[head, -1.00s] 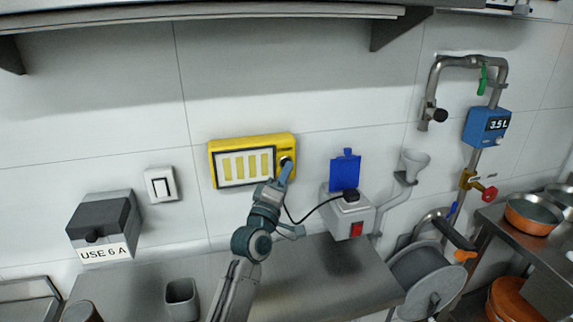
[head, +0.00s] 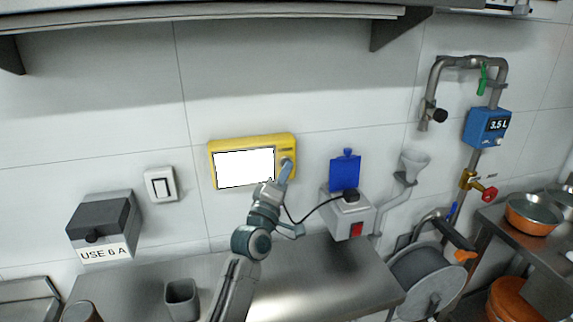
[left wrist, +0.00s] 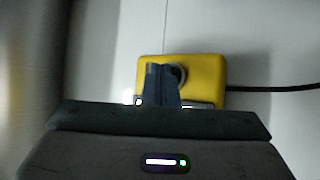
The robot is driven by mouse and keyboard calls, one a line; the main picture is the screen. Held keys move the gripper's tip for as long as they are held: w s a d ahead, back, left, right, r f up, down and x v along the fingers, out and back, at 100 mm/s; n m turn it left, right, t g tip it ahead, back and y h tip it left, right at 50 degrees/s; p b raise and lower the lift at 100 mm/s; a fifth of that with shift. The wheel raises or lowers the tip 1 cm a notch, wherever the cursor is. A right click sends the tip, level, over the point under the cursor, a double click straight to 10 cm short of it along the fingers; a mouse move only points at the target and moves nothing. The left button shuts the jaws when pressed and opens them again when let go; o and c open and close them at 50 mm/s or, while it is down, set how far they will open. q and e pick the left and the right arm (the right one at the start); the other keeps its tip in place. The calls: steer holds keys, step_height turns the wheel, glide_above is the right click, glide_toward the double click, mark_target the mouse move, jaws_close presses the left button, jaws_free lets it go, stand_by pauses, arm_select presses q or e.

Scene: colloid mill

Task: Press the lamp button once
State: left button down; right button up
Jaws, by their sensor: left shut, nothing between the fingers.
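The yellow lamp (head: 252,141) is fixed to the tiled wall, and its panel is lit bright white. Its round button (head: 287,162) is at the right end of the lamp's face. My left gripper (head: 286,171) is shut and empty, with its fingertips at the button. In the left wrist view the shut fingers (left wrist: 161,85) cover part of the lamp's yellow end (left wrist: 206,78) and of the dark round button (left wrist: 181,74). I cannot tell whether the tips touch the button. My right gripper is not in view.
A white wall switch (head: 160,185) and a grey box marked "USE 6 A" (head: 104,224) are to the left. A socket box (head: 349,215) with a red switch and black cable is to the right. A steel counter (head: 330,275) lies below; a shelf (head: 210,17) hangs above.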

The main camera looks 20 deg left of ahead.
arm_select(q)
steer(key=shift+s+d, duration=0.4)
steer(key=shift+s, duration=0.15)
steer(key=s+d, duration=0.1)
steer(key=s, duration=0.1)
steer(key=s+d, duration=0.1)
steer(key=s, duration=0.1)
steer(key=shift+d, duration=0.4)
steer(key=shift+s+f, duration=0.1)
stand_by(0.5)
